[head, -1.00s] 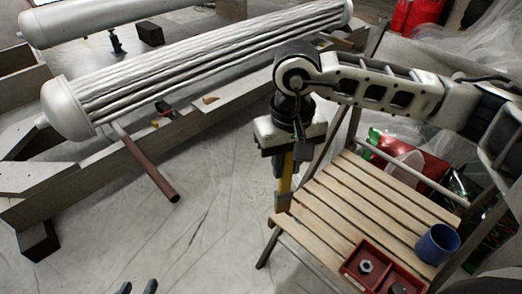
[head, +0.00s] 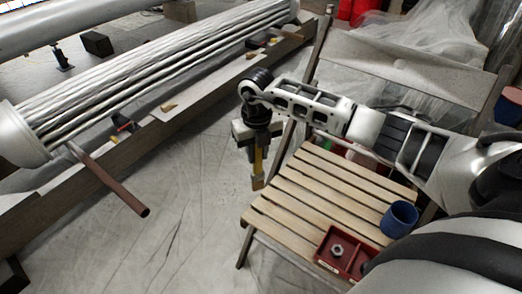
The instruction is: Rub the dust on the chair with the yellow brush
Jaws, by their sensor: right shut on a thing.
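The chair (head: 290,206) has a seat of pale wooden slats and stands right of the middle in the head view. My right gripper (head: 258,150) points down and is shut on the yellow brush (head: 259,163). The brush hangs upright, its brownish lower end just outside the seat's left edge in the picture. Its height above the seat is hard to judge, and no contact with the slats shows. I cannot make out dust on the slats. My left gripper is not in view.
A blue cup (head: 399,219) and a red divided tray (head: 330,262) with a metal nut stand at the seat's front right. A large silver tube bundle (head: 150,80) lies on wooden beams at left, with a brown pipe (head: 120,188) sticking out. The sheeted floor between is clear.

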